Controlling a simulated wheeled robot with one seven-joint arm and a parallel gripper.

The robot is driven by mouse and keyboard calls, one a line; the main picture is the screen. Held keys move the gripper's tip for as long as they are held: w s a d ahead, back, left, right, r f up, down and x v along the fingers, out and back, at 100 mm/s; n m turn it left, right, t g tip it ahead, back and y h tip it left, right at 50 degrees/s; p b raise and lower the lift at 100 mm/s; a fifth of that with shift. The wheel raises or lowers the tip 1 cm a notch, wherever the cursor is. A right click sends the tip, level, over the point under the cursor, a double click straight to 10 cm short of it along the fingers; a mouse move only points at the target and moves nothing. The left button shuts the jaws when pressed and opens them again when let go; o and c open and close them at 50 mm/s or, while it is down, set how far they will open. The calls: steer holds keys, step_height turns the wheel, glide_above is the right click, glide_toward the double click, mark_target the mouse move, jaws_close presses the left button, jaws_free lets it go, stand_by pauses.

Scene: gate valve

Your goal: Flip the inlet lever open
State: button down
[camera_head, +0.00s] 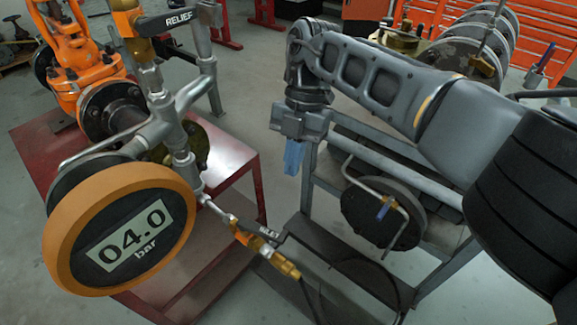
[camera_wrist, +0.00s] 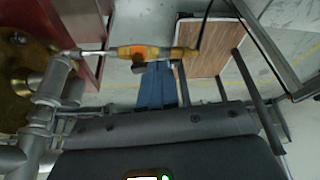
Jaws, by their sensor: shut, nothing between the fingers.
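The inlet valve (camera_head: 262,247) is a small brass and orange fitting on a thin pipe below and right of the gauge. Its dark lever, labelled INLET (camera_head: 268,231), lies roughly crosswise near the valve body. In the wrist view the valve (camera_wrist: 150,52) runs across the top, with a dark lever piece (camera_wrist: 139,67) beside it. My gripper (camera_head: 292,172) has blue fingers pointing down, above and slightly right of the lever in the head view. The fingers are shut and empty. In the wrist view the fingertips (camera_wrist: 156,66) appear close to the valve; contact cannot be told.
A round gauge (camera_head: 120,228) reads 04.0 bar. A RELIEF lever (camera_head: 180,18) sits on an upper valve. The red stand (camera_head: 235,152) is at left. A grey metal rack (camera_head: 345,262) holding a dark disc (camera_head: 380,203) stands under my arm. A black hose (camera_head: 311,298) trails from the inlet fitting.

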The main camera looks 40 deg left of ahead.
mark_target(273, 231)
steer(key=s+d+f+p, duration=0.1)
steer(key=s+f+p, duration=0.1)
steer(key=s+f, duration=0.5)
steer(key=shift+f, duration=0.3)
steer(key=shift+d, duration=0.15)
steer(key=p, duration=0.2)
steer(key=m+p, duration=0.1)
steer(key=shift+s+d+r+y+p, duration=0.2)
steer(key=shift+s+r+y+p, duration=0.1)
steer(key=shift+r+p, duration=0.1)
steer(key=m+p, duration=0.1)
steer(key=p, duration=0.2)
steer(key=shift+s+d+f+m, duration=0.15)
steer(key=shift+s+d+m, duration=0.05)
steer(key=shift+s+m, duration=0.2)
steer(key=shift+s+f+y+p, duration=0.1)
steer(key=shift+f+y+p, duration=0.15)
steer(key=shift+y+p, duration=0.05)
